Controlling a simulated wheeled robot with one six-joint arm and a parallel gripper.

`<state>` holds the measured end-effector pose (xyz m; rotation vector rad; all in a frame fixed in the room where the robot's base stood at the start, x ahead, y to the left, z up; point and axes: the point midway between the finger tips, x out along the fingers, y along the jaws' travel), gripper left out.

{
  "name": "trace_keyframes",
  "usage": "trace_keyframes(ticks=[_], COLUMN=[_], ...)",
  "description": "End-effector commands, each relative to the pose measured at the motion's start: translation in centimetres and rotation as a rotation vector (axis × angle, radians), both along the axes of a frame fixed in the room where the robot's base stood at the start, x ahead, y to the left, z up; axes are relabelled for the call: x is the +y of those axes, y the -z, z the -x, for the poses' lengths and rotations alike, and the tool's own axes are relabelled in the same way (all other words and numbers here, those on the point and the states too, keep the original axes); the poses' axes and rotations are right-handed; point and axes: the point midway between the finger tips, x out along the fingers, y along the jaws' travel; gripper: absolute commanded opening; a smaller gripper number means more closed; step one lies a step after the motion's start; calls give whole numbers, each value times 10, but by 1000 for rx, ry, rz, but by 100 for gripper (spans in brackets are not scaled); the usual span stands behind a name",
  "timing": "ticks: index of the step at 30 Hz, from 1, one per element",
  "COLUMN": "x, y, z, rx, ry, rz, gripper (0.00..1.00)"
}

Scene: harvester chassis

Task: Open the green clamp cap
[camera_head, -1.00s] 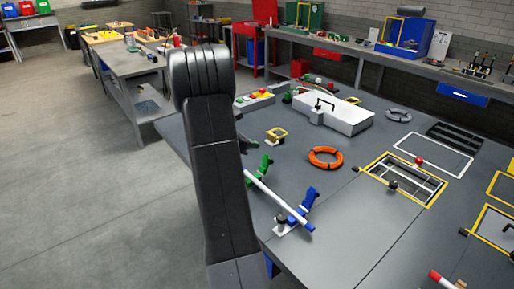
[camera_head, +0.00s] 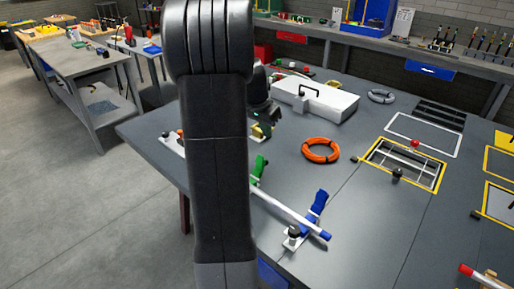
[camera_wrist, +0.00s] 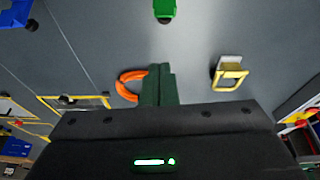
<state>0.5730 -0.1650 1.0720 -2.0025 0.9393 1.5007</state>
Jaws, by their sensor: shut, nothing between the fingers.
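The green clamp cap (camera_head: 259,166) stands raised at the left end of a white rod (camera_head: 283,208) on the grey table, partly hidden behind my arm in the head view. In the wrist view the green cap (camera_wrist: 165,9) is cut off by the top edge. My gripper (camera_wrist: 160,70) is shut and empty in the wrist view, apart from the cap, with its fingers over the table. A blue clamp cap (camera_head: 318,203) stands at the rod's other end, near the blue tip.
An orange ring (camera_head: 321,150) lies on the table, partly behind my fingers in the wrist view. A yellow-framed piece (camera_wrist: 229,79) stands to the right there. A white box (camera_head: 318,103) and a yellow-framed opening (camera_head: 403,164) are farther off. The table between is clear.

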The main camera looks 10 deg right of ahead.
Motion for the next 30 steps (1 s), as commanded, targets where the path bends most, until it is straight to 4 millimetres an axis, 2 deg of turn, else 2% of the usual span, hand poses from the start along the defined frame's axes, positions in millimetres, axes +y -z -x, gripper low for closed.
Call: trace_keyframes(ticks=[4, 7, 18, 21, 24, 30], x=[-1, -4, -20, -23, -8, 5], y=[3, 13, 83, 96, 84, 80], z=[1, -1, -14, -15, -5, 5], rx=[-20, -19, -15, -17, -21, -20], ry=[62, 63, 59, 58, 54, 56], rz=[-32, -32, -31, -30, -30, -31], gripper=[0, 0, 0, 0, 0, 0])
